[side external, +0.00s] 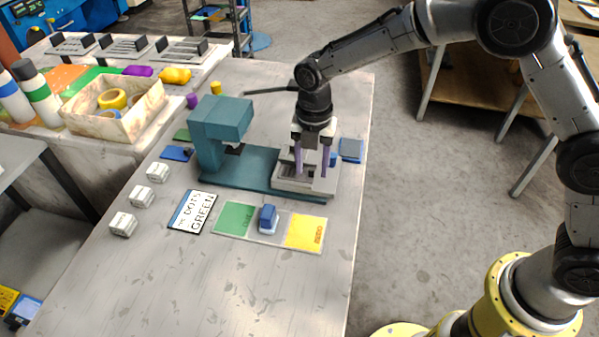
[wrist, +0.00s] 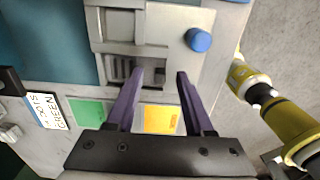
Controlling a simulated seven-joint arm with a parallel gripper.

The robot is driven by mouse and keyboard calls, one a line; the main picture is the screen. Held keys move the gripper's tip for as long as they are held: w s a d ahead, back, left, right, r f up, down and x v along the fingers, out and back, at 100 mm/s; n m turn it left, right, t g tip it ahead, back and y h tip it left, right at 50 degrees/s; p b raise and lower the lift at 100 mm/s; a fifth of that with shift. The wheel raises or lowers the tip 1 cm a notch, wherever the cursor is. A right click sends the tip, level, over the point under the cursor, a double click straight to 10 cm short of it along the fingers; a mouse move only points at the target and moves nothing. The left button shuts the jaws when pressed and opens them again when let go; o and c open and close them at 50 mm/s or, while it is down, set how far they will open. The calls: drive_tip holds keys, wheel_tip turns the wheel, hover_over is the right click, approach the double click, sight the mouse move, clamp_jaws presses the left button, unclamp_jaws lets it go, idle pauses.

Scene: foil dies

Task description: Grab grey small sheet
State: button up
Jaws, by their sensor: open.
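My gripper (side external: 312,168) is open, its two purple fingers pointing down over the grey bed of the teal press (side external: 219,119). In the wrist view, the fingertips of my gripper (wrist: 160,74) are apart with nothing seen between them. The grey bed (wrist: 175,25) lies beyond them, with a dark ribbed slot (wrist: 117,68) near the left finger. I cannot clearly pick out a small grey sheet on the bed. A small blue-grey flat piece (side external: 351,149) lies right of the press. Whether the fingertips touch the bed cannot be told.
A clear tray in front holds a green card (side external: 234,217), a blue block (side external: 268,217) and a yellow card (side external: 304,231). A lettered sign (side external: 194,211) lies left of it. White blocks (side external: 141,196) stand further left. The table's front is clear. A blue knob (wrist: 198,40) protrudes from the bed.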

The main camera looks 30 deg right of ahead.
clamp_jaws()
drive_tip(key=shift+r, duration=0.2)
idle(0.3)
